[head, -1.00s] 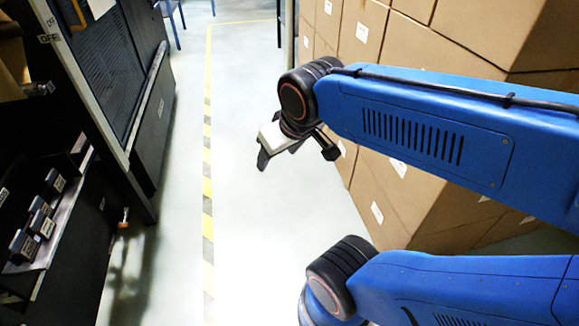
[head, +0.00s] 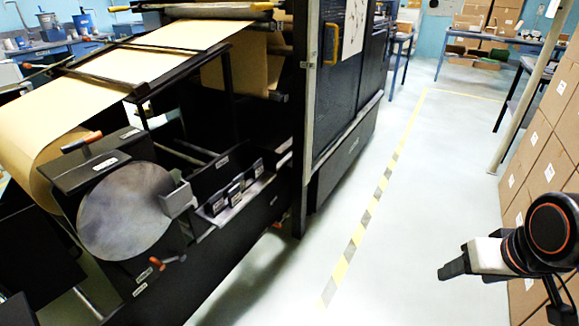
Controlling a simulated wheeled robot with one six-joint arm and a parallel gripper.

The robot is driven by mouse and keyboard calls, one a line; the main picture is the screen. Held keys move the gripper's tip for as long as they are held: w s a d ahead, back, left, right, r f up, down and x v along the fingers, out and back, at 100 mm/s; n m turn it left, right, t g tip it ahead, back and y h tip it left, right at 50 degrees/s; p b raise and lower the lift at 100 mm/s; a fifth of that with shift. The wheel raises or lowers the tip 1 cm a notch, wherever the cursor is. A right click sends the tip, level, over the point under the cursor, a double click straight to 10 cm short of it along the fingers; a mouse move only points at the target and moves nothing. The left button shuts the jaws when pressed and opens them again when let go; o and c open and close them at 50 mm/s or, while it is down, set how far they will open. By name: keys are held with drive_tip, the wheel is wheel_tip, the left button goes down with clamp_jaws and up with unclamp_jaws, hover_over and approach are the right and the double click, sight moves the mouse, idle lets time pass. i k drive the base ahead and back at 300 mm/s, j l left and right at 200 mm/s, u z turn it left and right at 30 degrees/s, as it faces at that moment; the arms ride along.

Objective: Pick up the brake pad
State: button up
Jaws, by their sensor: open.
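Several small black blocks with white labels (head: 236,190) stand in a row on a grey ledge of the machine, left of centre in the head view. They may be brake pads, but their labels are too small to read. A grey metal disc (head: 124,210) stands left of them, with a grey block-shaped bracket (head: 175,196) at its right edge. My gripper (head: 447,271) is at the lower right, over the pale floor, well apart from the machine. It is open and nothing shows in it; its fingers are seen from the side.
A large black machine carries a brown paper roll (head: 38,160). Orange-tipped levers (head: 82,142) stick out near the disc. Stacked cardboard boxes (head: 540,150) line the right side. The floor aisle with its yellow-and-black line (head: 366,218) is clear. Blue benches (head: 495,38) stand at the back.

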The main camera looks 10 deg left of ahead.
sight(257, 169)
drive_tip(key=i+j+u, duration=0.15)
drive_tip(key=j, duration=0.3)
drive_tip(key=i+j+u, duration=0.15)
drive_tip(key=j, duration=0.25)
drive_tip(key=i+j+u, duration=0.15)
drive_tip(key=i+j, duration=0.2)
